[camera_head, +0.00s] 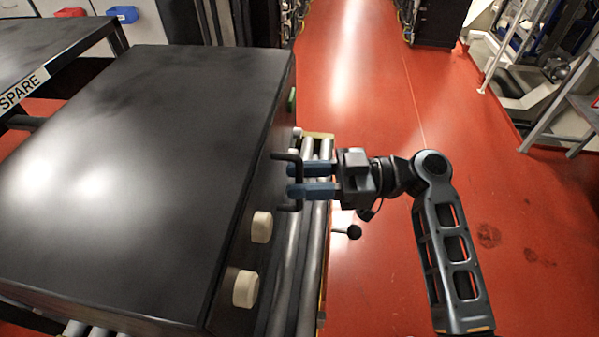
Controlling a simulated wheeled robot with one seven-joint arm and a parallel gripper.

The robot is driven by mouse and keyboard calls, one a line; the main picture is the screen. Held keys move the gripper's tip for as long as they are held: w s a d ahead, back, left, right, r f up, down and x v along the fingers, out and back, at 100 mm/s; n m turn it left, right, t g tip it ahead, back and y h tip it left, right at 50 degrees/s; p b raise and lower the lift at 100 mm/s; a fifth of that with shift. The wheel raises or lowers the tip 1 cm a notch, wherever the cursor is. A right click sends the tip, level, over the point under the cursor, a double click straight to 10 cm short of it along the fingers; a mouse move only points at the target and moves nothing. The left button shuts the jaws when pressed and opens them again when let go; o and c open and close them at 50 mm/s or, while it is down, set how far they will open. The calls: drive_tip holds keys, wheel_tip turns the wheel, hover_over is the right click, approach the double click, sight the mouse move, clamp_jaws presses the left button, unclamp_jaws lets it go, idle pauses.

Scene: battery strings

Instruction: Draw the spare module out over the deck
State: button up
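A large black box-shaped module (140,160) fills the left of the head view. It bears no label that I can see. Its right face carries two cream knobs (261,227), a small green part (291,100) and a black bar handle (287,156). My gripper (293,180) reaches in from the right, with its two blue fingers at the handle and a narrow gap between them. The handle bar crosses at the fingertips. I cannot tell whether the fingers clamp it. A roller deck (308,240) shows along the module's right side and below its near edge.
A black table or rack (50,45) with a SPARE sign (24,90) stands at the left. Red (70,12) and blue (123,14) bins sit behind it. A black-knobbed lever (345,231) sticks out from the deck. Red floor is clear on the right, with metal frames beyond.

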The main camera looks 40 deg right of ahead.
drive_tip(key=shift+w+a, duration=0.25)
drive_tip(key=shift+a, duration=0.15)
clamp_jaws()
idle(0.4)
